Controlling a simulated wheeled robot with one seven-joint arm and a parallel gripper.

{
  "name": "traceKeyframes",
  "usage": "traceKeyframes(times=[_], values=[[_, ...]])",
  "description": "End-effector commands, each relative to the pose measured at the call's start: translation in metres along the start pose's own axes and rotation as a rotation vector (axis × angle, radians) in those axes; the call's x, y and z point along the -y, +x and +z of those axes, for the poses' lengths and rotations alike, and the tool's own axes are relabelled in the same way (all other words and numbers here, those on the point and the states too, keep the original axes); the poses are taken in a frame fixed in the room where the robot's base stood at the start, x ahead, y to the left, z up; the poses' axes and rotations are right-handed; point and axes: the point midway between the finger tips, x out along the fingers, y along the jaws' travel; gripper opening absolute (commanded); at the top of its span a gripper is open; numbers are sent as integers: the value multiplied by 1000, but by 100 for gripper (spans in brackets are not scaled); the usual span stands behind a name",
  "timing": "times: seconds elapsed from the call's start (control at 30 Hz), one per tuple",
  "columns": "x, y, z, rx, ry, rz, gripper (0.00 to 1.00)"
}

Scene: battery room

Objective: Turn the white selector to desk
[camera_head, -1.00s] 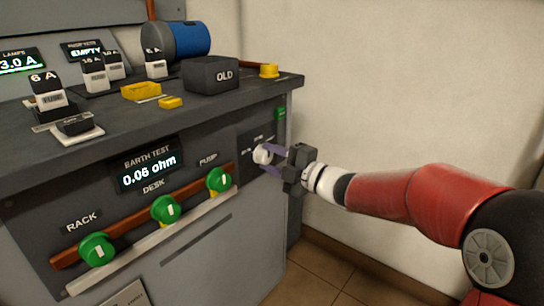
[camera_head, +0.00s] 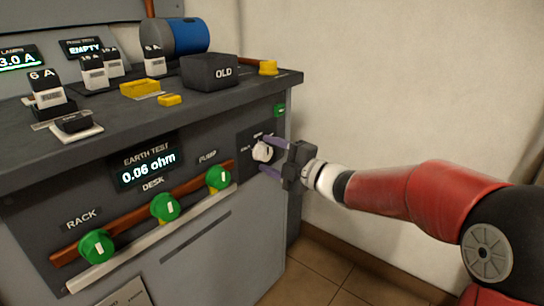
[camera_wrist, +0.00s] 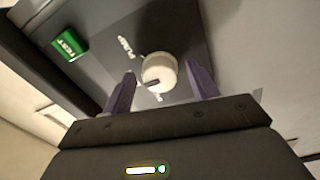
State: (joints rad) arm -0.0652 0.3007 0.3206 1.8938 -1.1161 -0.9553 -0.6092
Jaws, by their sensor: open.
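The white selector (camera_head: 262,152) is a round knob on a dark plate at the right end of the bench front. It also shows in the wrist view (camera_wrist: 160,70), with a dark mark on its lower left side. One label near it seems to read PUMP; the others are too small or blurred to read. My gripper (camera_head: 267,153) is open at the selector, one finger above and one below it in the head view. In the wrist view its purple fingers (camera_wrist: 161,78) stand either side of the knob, with visible gaps.
A green TEST button (camera_wrist: 68,45) sits beside the selector plate. Green knobs under RACK (camera_head: 96,246), DESK (camera_head: 165,207) and PUMP (camera_head: 218,177) line the front. The earth test display (camera_head: 148,168) reads 0.06 ohm. A dark OLD block (camera_head: 210,71) stands on the bench top (camera_head: 215,105).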

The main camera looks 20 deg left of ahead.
Motion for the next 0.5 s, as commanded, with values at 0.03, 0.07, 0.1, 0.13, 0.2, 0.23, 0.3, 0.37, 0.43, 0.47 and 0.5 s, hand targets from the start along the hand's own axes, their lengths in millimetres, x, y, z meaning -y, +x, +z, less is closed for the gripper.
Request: traceKeyframes(times=[0.03, 0.07, 0.1, 0.13, 0.2, 0.23, 0.3, 0.37, 0.43, 0.47, 0.5], values=[[0, -2, 0, 1, 0, 0, 59], [0, -4, 0, 2, -1, 0, 59], [0, -8, 1, 2, -1, -1, 59], [0, -12, 1, 2, -1, -1, 59], [0, -23, 0, 3, -1, -1, 59], [0, -29, 1, 4, -1, 0, 59], [0, -42, 1, 5, 0, -1, 59], [0, -52, 1, 4, 0, -1, 59], [0, -62, 1, 3, 0, 0, 59], [0, -66, 1, 3, 0, 0, 59], [0, -70, 1, 4, 0, 0, 59]])
